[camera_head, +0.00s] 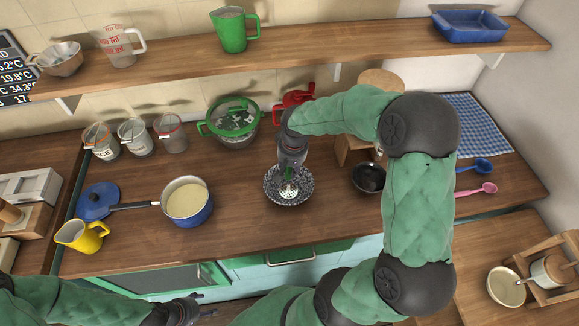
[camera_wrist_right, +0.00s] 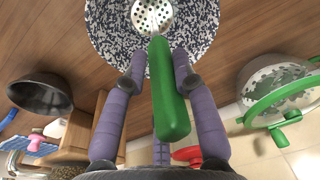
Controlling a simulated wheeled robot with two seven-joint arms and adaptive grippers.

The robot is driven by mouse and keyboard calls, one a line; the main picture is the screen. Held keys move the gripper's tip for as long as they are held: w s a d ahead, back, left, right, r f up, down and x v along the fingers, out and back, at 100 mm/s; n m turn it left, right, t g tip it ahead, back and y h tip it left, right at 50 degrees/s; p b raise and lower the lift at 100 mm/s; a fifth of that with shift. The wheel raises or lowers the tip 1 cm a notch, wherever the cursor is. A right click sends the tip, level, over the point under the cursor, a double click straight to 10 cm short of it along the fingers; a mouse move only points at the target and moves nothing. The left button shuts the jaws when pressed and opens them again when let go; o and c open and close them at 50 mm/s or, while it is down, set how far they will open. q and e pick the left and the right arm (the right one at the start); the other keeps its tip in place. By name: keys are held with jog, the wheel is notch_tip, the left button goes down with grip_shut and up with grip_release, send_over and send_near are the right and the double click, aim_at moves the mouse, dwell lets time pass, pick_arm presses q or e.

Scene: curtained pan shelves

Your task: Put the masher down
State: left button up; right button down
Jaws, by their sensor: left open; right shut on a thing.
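My right gripper (camera_head: 291,165) is shut on the masher's green handle (camera_wrist_right: 170,105). The masher's perforated metal head (camera_wrist_right: 151,15) is over the black-and-white speckled bowl (camera_head: 270,195). I cannot tell whether the head touches the bowl's bottom. In the head view the gripper hides most of the masher, and its head (camera_head: 289,190) shows inside the bowl's rim. The speckled bowl also shows in the right wrist view (camera_wrist_right: 105,35). My left gripper (camera_head: 195,301) is open and empty, low in front of the counter edge.
A blue pot (camera_head: 188,215) of pale contents stands left of the bowl, a small dark pan (camera_head: 369,178) right. A green-rimmed colander (camera_head: 233,137) and red item (camera_head: 295,97) are behind. Counter (camera_head: 240,225) is clear between pot and bowl. A shelf (camera_head: 300,52) runs above.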

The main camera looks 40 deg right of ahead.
jog(key=shift+f, duration=0.25)
dwell(0.5)
jog(key=c, duration=0.9)
grip_release()
jog(key=c, duration=0.4)
jog(key=shift+r, duration=0.15)
jog(key=shift+s+r+p, duration=0.1)
jog(key=shift+r+p, duration=0.25)
jog(key=shift+r, duration=0.25)
jog(key=shift+s+r+p, duration=0.1)
jog(key=shift+r+p, duration=0.4)
jog(key=shift+r, duration=0.25)
